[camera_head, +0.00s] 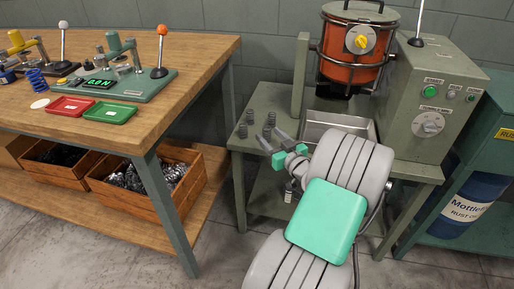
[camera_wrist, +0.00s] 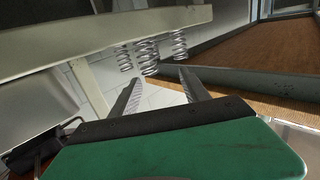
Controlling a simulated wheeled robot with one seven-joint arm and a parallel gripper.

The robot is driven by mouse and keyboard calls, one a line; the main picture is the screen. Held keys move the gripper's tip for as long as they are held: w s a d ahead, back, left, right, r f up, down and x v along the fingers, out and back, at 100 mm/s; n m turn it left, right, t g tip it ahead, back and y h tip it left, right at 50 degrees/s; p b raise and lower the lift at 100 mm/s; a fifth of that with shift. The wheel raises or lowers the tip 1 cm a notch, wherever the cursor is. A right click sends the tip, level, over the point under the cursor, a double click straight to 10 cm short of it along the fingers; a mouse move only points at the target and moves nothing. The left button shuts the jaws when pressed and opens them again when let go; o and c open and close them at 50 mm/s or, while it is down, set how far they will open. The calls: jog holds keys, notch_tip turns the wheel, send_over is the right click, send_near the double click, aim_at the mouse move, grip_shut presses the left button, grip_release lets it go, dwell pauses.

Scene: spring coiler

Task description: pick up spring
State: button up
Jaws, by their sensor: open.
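Several grey coil springs stand upright on the left part of the green-grey machine table. In the head view one spring (camera_head: 242,130) is near the left edge, another (camera_head: 250,116) is behind it, and more are close to my gripper (camera_head: 268,135). My gripper is open, its two grey fingers pointing toward the springs. In the wrist view, which looks turned over, three springs show beyond my gripper (camera_wrist: 160,75): a left one (camera_wrist: 123,59), a middle one (camera_wrist: 148,62) and a right one (camera_wrist: 180,45). No spring is visibly held between the fingers.
An orange pot (camera_head: 345,68) and a grey control box (camera_head: 435,90) stand behind and right of my arm. A metal chute (camera_head: 335,122) is beside the springs.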

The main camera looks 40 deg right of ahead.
aim_at(264, 127)
jog(key=shift+w+d+f+m+h, duration=0.15)
jog(key=shift+d+f+h, duration=0.1)
jog(key=shift+d, duration=0.25)
jog(key=shift+w+d+f+m+h, duration=0.15)
jog(key=shift+d+h, duration=0.1)
jog(key=shift+d, duration=0.25)
jog(key=x, duration=0.4)
jog(key=b+x, duration=0.1)
jog(key=x, duration=0.1)
jog(key=shift+w+a, duration=0.25)
jog(key=shift+w, duration=0.25)
jog(key=shift+w+d, duration=0.15)
jog(key=shift+w, duration=0.1)
jog(key=shift+r, duration=0.1)
jog(key=shift+c, duration=0.4)
grip_shut()
